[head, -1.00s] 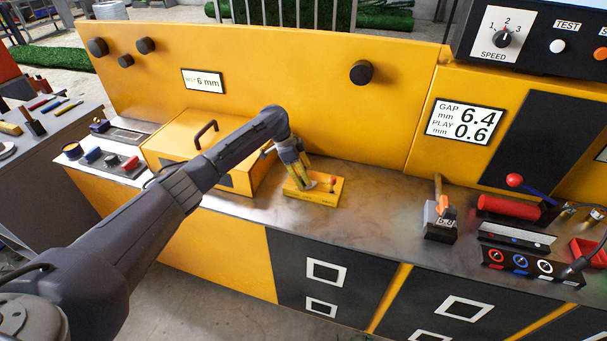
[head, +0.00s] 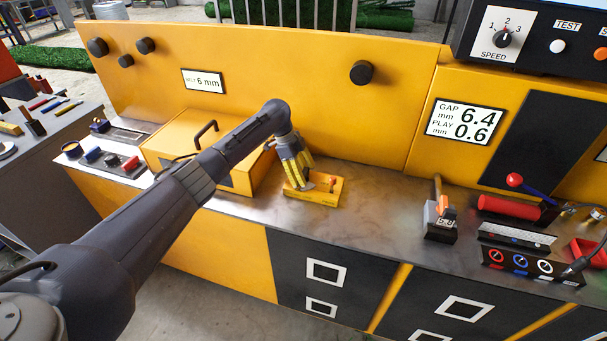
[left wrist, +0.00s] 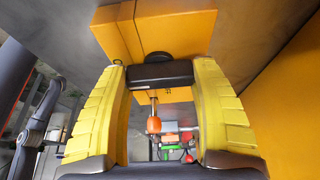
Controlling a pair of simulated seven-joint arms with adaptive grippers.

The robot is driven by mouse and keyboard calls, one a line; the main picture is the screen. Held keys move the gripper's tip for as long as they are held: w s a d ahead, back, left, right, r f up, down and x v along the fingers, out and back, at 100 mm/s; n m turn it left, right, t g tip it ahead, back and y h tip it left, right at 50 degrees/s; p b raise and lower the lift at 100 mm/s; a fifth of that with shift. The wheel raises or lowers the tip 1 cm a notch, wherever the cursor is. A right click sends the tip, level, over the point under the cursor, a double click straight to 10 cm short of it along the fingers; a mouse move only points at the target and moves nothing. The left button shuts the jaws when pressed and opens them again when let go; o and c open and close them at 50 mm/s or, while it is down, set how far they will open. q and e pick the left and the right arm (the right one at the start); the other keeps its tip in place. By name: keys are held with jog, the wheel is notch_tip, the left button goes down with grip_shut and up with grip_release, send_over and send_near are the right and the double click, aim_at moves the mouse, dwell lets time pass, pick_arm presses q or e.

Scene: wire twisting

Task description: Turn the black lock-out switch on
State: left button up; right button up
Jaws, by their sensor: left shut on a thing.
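A low yellow block (head: 325,196) stands on the metal bench top, with a small red-orange-tipped lever (head: 332,182) at its right part. My left gripper (head: 303,184) reaches down over the block's left part. In the left wrist view, my left gripper's yellow fingers (left wrist: 160,76) are closed against the two ends of a black bar (left wrist: 160,72), which looks like the handle of the black lock-out switch. A round black part shows just behind the bar, against the yellow block (left wrist: 175,30). The orange lever tip (left wrist: 153,124) stands close by. In the head view the fingers hide the switch.
A yellow box with a black handle (head: 206,130) stands left of the block, under my forearm. A yellow panel (head: 290,70) rises behind. Bare bench (head: 385,200) lies to the right, before an orange-and-grey device (head: 440,217) and a red cylinder (head: 508,208).

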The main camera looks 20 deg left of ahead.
pick_arm(q)
jog(key=shift+d, duration=0.1)
jog(key=shift+c, duration=0.2)
jog(key=o, duration=1.2)
jog(key=shift+o, duration=0.2)
jog(key=v, duration=1.2)
